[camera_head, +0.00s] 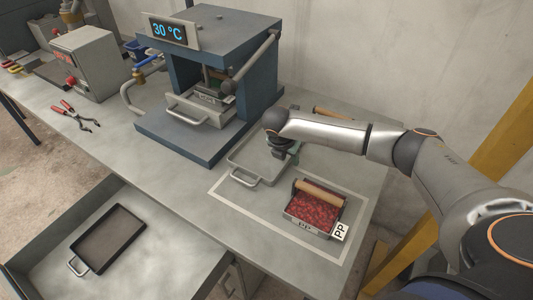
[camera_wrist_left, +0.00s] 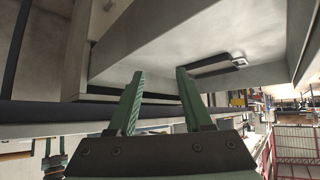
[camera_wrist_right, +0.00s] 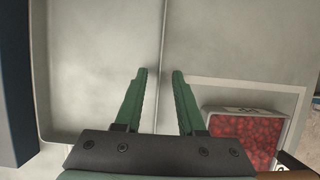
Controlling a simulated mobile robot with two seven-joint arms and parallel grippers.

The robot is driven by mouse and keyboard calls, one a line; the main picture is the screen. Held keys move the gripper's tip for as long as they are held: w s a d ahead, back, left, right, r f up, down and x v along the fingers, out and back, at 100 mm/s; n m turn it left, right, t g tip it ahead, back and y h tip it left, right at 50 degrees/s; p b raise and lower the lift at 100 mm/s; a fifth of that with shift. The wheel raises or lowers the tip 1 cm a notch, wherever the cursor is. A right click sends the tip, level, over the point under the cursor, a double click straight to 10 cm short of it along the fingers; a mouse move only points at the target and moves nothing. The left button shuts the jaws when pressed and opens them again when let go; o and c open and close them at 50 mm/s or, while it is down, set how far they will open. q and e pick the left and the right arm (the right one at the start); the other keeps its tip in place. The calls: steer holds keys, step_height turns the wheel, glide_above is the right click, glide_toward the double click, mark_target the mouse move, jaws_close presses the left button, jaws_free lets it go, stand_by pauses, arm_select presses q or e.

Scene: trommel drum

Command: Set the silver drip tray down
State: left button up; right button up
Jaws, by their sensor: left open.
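The silver drip tray (camera_head: 240,160) lies flat on the grey bench, just in front of the blue press's right side. Its wire handle (camera_head: 246,179) points to the front; my right arm hides part of the tray. My right gripper (camera_head: 285,155) is over the tray's right edge. In the right wrist view the tray (camera_wrist_right: 95,60) fills the left side, and its rim runs up between the parted fingers (camera_wrist_right: 157,75) without visible pinching. My left gripper (camera_wrist_left: 160,75) is open and empty in the left wrist view and outside the head view.
A red-pellet tray (camera_head: 313,212) with a wooden roller sits inside a white outlined rectangle. The blue press (camera_head: 205,80) reads 30 °C. An open drawer (camera_head: 150,270) at the front holds a dark tray (camera_head: 107,240). Red-handled pliers (camera_head: 77,117) lie left.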

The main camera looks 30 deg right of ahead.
jaws_close()
steer(key=shift+r, duration=0.1)
stand_by(1.3)
